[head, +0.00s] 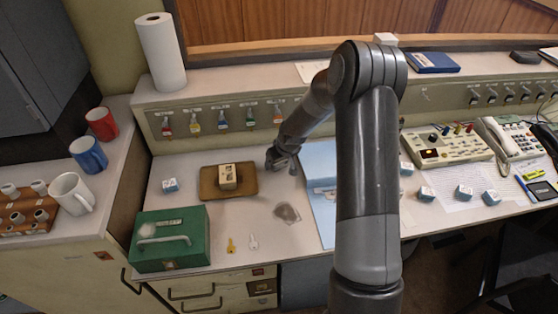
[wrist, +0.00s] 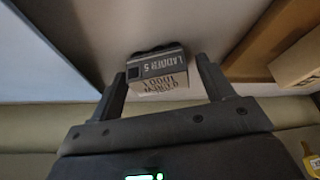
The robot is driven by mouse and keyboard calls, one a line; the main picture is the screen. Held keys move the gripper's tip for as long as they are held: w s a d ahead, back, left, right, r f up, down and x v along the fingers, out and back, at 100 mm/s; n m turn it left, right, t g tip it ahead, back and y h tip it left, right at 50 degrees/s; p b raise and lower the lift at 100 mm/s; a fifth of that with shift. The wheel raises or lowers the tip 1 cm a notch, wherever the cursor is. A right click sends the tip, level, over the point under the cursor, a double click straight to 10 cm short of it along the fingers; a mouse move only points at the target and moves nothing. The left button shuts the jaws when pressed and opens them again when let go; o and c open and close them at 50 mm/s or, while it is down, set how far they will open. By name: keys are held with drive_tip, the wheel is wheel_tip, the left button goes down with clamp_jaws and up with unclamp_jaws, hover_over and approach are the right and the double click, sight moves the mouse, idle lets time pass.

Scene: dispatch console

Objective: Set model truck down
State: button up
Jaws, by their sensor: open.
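The model truck (wrist: 157,72), a small grey and tan block with dark wheels and "LADDER 5" lettering, sits between my fingertips in the wrist view. Its wheels face the pale desk surface and seem to rest on it. My gripper (wrist: 163,84) is open, with one finger on each side of the truck; I cannot tell whether either finger touches it. In the head view my gripper (head: 278,160) is low over the desk, just right of the brown tray (head: 207,192). The truck is mostly hidden by my gripper there.
A small tan box (head: 228,176) lies on the tray. A blue folder (head: 321,200) is right of my gripper. A green cash box (head: 171,238), keys (head: 231,245) and a grey patch (head: 287,212) are nearer the front. Key tags (head: 222,122) hang behind.

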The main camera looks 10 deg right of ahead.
drive_tip(key=shift+r, duration=0.1)
drive_tip(key=s+d+r+m+h, duration=0.1)
drive_tip(key=s+r, duration=0.9)
drive_tip(key=r, duration=0.4)
drive_tip(key=s+d+r+m+h, duration=0.1)
drive_tip(key=s+r, duration=0.8)
drive_tip(key=r, duration=0.5)
drive_tip(key=s+r+m+t, duration=0.1)
drive_tip(key=s+r, duration=0.4)
drive_tip(key=s, duration=1.4)
drive_tip(key=shift+d+r+m, duration=0.2)
drive_tip(key=shift+d+m, duration=0.05)
drive_tip(key=shift+m, duration=0.55)
drive_tip(key=shift+o, duration=0.3)
